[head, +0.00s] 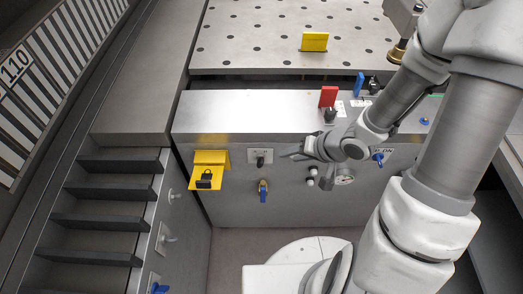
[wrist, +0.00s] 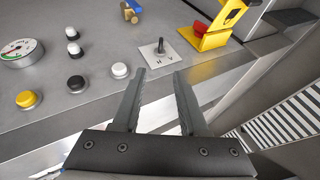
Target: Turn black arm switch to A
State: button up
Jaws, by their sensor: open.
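The black arm switch (head: 260,161) is a small black lever on a pale square plate on the front of the grey cabinet. In the wrist view the black lever (wrist: 161,46) stands out from the plate (wrist: 149,53), whose letters look like H and an upside-down A. Which letter the lever points to, I cannot tell. My gripper (wrist: 160,77) is open and empty. Its two fingertips are just short of the plate, apart from the lever, with the lever roughly in line with the gap between them. In the head view my gripper (head: 288,154) is right of the switch.
A yellow bracket (head: 210,157) with a black padlock is left of the switch; a blue-handled valve (head: 263,190) is below. The wrist view shows white (wrist: 120,70), black (wrist: 76,83) and yellow (wrist: 27,99) buttons and a gauge (wrist: 20,52).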

aim_at(263, 163)
jog(key=b+x, duration=0.7)
jog(key=x, duration=1)
jog(key=shift+a+f, duration=0.2)
grip_shut()
